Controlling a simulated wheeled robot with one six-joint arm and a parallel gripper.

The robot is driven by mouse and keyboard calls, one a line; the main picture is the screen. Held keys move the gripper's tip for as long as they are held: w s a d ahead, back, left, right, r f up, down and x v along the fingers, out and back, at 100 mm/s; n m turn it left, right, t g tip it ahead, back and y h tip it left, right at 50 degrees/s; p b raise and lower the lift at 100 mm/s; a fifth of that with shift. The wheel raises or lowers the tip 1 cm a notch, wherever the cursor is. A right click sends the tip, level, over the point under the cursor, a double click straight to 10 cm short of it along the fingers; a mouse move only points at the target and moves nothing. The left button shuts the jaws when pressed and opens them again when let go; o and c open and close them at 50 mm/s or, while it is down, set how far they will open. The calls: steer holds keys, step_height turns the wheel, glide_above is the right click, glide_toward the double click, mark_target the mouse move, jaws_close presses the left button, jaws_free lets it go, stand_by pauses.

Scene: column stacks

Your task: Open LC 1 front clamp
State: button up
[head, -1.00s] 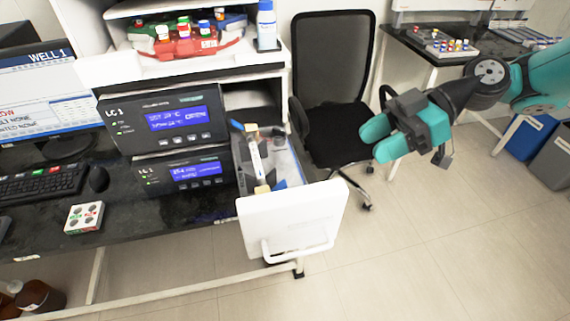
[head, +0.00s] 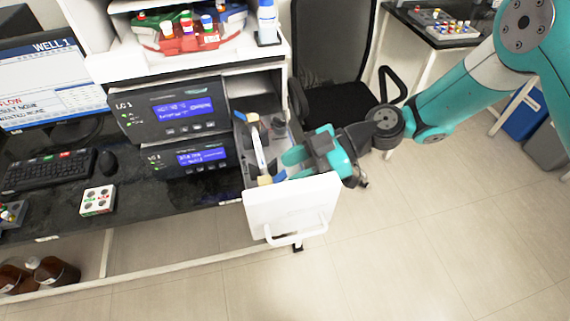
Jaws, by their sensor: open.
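The upper unit labelled LC 1 (head: 170,108) stands on the bench with a lit blue display. A second unit (head: 185,156) with a similar display is below it. To their right an open drawer with a white front (head: 292,208) holds a pale column (head: 256,148) lying lengthwise, with a tan piece (head: 265,180) at its near end. This piece may be the front clamp; I cannot tell for sure. My gripper (head: 284,166) is over the drawer's right side, its teal fingers pointing left towards the column's near end. It is open and appears empty. It hides part of the drawer's inside.
A black office chair (head: 335,50) stands behind my gripper. A shelf with a red rack (head: 185,38) and a white-blue bottle (head: 267,20) is above the units. A keyboard (head: 48,170) and a small white block (head: 97,201) lie on the bench. The floor in front is clear.

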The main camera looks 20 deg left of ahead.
steer(key=shift+x, duration=1.35)
jaws_close()
